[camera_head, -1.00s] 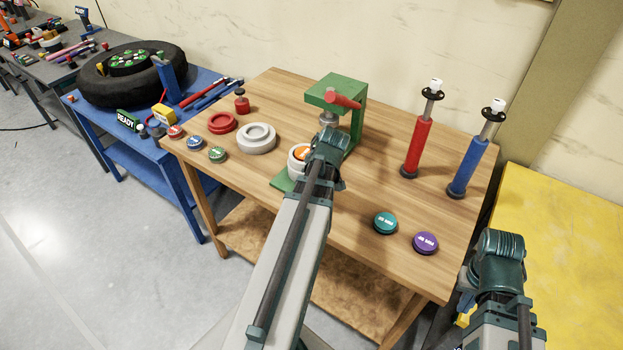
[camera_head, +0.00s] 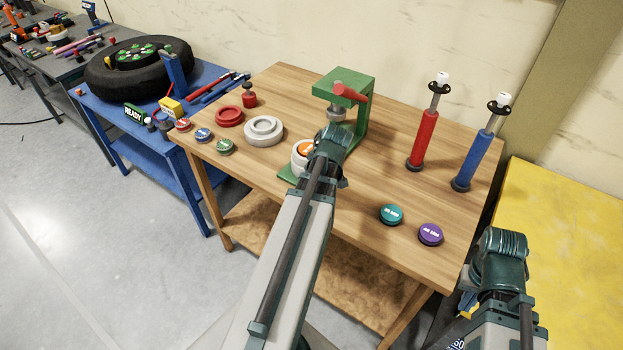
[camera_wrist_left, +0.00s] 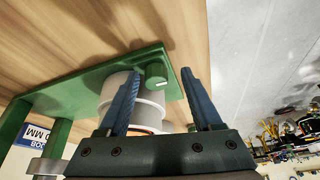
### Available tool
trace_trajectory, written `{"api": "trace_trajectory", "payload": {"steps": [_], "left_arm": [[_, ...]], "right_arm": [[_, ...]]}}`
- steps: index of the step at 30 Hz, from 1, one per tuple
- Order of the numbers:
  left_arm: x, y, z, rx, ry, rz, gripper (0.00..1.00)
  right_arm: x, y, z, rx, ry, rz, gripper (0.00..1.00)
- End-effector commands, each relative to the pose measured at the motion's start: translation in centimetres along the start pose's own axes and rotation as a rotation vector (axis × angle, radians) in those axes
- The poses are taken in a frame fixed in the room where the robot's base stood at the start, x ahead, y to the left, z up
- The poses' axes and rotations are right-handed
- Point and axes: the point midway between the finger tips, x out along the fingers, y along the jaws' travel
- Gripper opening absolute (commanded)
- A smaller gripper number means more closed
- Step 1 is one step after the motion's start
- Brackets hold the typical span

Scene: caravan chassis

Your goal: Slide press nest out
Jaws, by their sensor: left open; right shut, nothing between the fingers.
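The green press (camera_head: 348,105) with a red handle stands at the back of the wooden table. The nest (camera_head: 300,155), a pale round cup with an orange top, sits at the front of its green base plate (camera_head: 287,177). My left arm partly covers it. In the left wrist view the white nest (camera_wrist_left: 150,112) shows with a small green knob (camera_wrist_left: 156,74) by the plate's end. My left gripper (camera_wrist_left: 160,73) is open, its blue fingers either side of the knob; contact is unclear. My right gripper (camera_head: 467,300) is shut and empty beside the table's right front, mostly hidden by its wrist.
A white ring (camera_head: 263,130) and red ring (camera_head: 229,116) lie left of the press. Teal (camera_head: 391,214) and purple (camera_head: 431,234) discs lie at the right front. Red (camera_head: 423,140) and blue (camera_head: 474,162) cylinders stand at the back right. The table's middle right is clear.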

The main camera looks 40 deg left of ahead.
Motion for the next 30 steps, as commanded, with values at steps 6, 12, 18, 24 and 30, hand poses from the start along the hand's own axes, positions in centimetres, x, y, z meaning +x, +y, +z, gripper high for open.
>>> {"api": "trace_trajectory", "payload": {"steps": [6,12,18,24,30], "left_arm": [[-1.7,0.0,-0.2,0.001,0.001,0.001,0.66],[-5.2,0.0,-0.3,0.002,0.001,0.001,0.66],[-8.6,-0.1,-0.3,0.001,0.0,0.0,0.66],[-11.5,-0.1,-0.2,0.001,0.0,0.0,0.66],[-13.2,-0.1,-0.1,0.001,0.0,0.0,0.66]], "right_arm": [[-1.7,0.2,0.1,0.0,0.0,0.0,0.0],[-4.9,0.5,0.3,-0.001,0.0,0.0,0.0],[-8.0,0.8,0.5,-0.002,0.0,0.0,0.0],[-10.7,1.0,0.6,-0.001,0.0,0.0,0.0],[-12.2,1.1,0.7,0.004,0.0,-0.001,0.0]]}}
